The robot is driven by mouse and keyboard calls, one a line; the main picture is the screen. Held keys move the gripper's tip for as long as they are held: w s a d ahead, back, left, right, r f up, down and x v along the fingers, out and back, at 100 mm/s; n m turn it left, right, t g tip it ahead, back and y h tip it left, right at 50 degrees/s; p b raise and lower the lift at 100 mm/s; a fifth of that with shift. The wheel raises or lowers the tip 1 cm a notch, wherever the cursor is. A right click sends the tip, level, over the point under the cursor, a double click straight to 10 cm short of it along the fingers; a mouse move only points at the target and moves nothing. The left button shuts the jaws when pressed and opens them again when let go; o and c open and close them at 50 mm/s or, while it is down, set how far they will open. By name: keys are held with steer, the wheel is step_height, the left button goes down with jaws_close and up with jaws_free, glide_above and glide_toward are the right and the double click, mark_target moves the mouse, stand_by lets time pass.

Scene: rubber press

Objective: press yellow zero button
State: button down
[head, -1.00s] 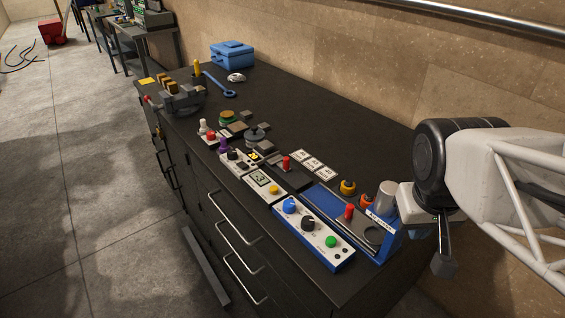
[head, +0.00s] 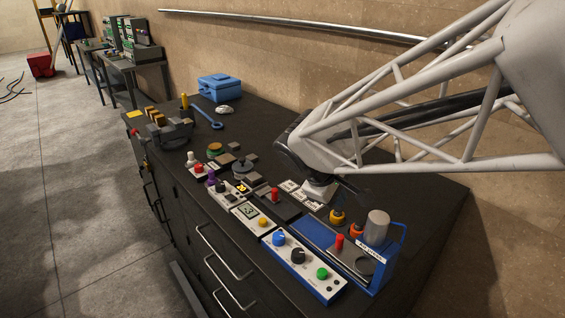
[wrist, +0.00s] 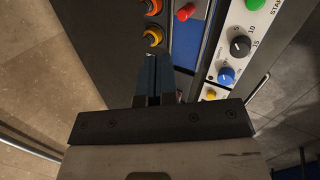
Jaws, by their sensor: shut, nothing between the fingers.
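The yellow button (head: 262,222) sits on a small white box with a display (head: 246,211), beside the blue-and-white control panel. The wrist view shows the yellow button (wrist: 211,95) right of my gripper, partly cut off by the gripper body. My gripper (wrist: 156,58) has its dark fingers together and empty. My gripper appears apart from the button.
The control panel (head: 294,283) has blue, black and green controls. Close by are a red-handled lever (head: 275,194), orange knobs (head: 337,216) and a blue-framed press with a grey cylinder (head: 377,225). A blue toolbox (head: 220,87) stands farther back.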

steer(key=w+a+f+n+t+h, duration=0.1)
steer(key=w+a+f+n+t, duration=0.15)
steer(key=w+a+n, duration=0.5)
steer(key=t, duration=0.1)
glide_above(263, 221)
step_height(263, 221, down, 3)
steer(key=shift+r+n, duration=0.1)
steer(key=shift+n, duration=0.35)
steer(key=shift+f, duration=4.45)
